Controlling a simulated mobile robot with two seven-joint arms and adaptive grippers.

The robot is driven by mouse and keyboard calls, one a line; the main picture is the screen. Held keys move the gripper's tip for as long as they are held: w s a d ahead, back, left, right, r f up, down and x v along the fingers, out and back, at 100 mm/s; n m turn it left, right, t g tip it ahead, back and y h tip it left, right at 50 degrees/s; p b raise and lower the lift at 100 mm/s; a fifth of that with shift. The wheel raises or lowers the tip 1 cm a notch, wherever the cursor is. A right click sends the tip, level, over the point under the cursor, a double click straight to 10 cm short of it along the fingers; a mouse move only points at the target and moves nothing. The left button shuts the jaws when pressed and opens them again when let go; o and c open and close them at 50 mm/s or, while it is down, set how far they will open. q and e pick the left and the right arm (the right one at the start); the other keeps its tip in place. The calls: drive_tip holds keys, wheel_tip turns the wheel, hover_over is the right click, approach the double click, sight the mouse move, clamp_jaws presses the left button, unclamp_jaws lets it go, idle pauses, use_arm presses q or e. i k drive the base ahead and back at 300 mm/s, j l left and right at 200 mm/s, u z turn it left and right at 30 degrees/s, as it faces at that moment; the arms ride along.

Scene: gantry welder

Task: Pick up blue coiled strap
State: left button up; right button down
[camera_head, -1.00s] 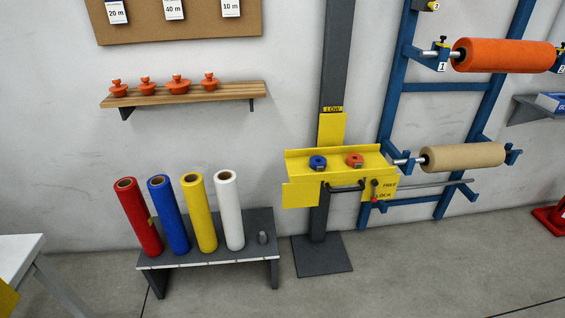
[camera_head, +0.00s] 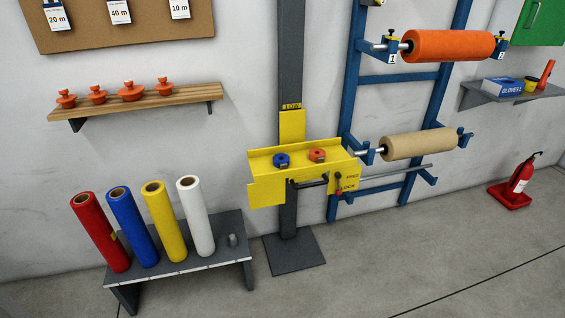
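The blue coiled strap (camera_head: 282,160) is a small blue ring with a dark centre. It lies on the yellow tray (camera_head: 262,163) of the column stand, in the middle of the view. An orange coiled strap (camera_head: 317,155) lies on the same tray just to its right, apart from it. Neither of my grippers shows in the head view, and nothing touches the blue strap.
A dark bench (camera_head: 228,252) with several upright rolls stands left of the column base (camera_head: 294,252). A blue rack (camera_head: 346,108) with an orange roll (camera_head: 450,46) and a tan roll (camera_head: 418,144) stands right. A fire extinguisher (camera_head: 520,176) is far right. Floor in front is clear.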

sight(281, 161)
drive_tip(key=j+z, duration=0.1)
drive_tip(key=z, duration=0.35)
drive_tip(key=i+j+z, duration=0.1)
drive_tip(key=z, duration=0.35)
drive_tip(key=i+j+z, duration=0.1)
drive_tip(key=j+z, duration=0.15)
drive_tip(key=j, duration=0.25)
drive_tip(key=j+z, duration=0.25)
drive_tip(key=j, duration=0.25)
